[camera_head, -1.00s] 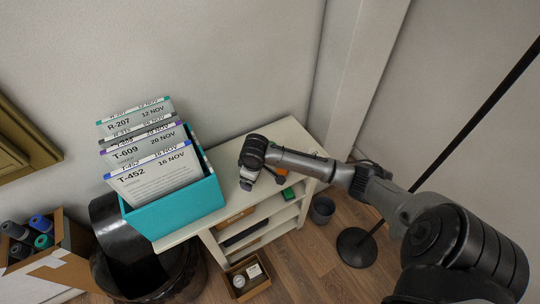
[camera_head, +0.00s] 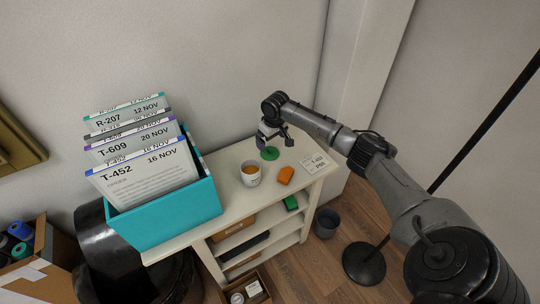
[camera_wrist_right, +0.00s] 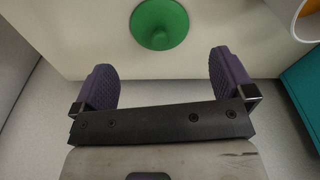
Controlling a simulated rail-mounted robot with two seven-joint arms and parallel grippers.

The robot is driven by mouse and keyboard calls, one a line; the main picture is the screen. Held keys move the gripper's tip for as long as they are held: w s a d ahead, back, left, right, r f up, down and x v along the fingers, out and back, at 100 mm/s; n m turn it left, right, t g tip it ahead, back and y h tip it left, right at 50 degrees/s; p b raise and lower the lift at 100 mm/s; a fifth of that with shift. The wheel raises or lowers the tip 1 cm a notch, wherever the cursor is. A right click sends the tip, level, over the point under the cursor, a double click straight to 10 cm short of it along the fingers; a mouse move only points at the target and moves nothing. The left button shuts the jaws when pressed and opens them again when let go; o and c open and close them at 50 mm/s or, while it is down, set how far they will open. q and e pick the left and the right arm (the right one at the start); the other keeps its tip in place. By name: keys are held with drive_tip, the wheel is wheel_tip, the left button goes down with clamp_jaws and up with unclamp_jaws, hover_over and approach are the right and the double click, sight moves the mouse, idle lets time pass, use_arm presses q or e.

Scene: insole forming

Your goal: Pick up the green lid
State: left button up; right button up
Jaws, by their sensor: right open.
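The green lid (camera_head: 270,153) is a round disc with a raised knob, lying on the white shelf top (camera_head: 232,205) near the back. In the right wrist view the lid (camera_wrist_right: 160,24) lies beyond the fingertips, roughly centred between them and apart from both. My right gripper (camera_head: 274,140) is open and empty just above and behind the lid in the head view. Its two purple padded fingers (camera_wrist_right: 165,78) show wide apart in the wrist view. My left gripper is in neither view.
A white cup (camera_head: 251,178) with brown contents stands left of the lid. A teal box (camera_head: 165,220) of file cards fills the shelf's left end. The wall is close behind.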

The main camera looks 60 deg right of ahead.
sight(270, 148)
drive_tip(key=shift+w+d+f+b, duration=0.15)
drive_tip(key=shift+f+b, duration=0.6)
drive_tip(key=shift+f, duration=0.85)
drive_tip(key=shift+w+a+f+b, duration=0.1)
drive_tip(key=shift+w+f+b, duration=0.15)
drive_tip(key=shift+f+b, duration=0.9)
drive_tip(key=shift+f+p, duration=0.4)
drive_tip(key=shift+p, duration=0.1)
drive_tip(key=c, duration=0.8)
drive_tip(key=shift+r, duration=0.1)
drive_tip(key=shift+c, duration=0.2)
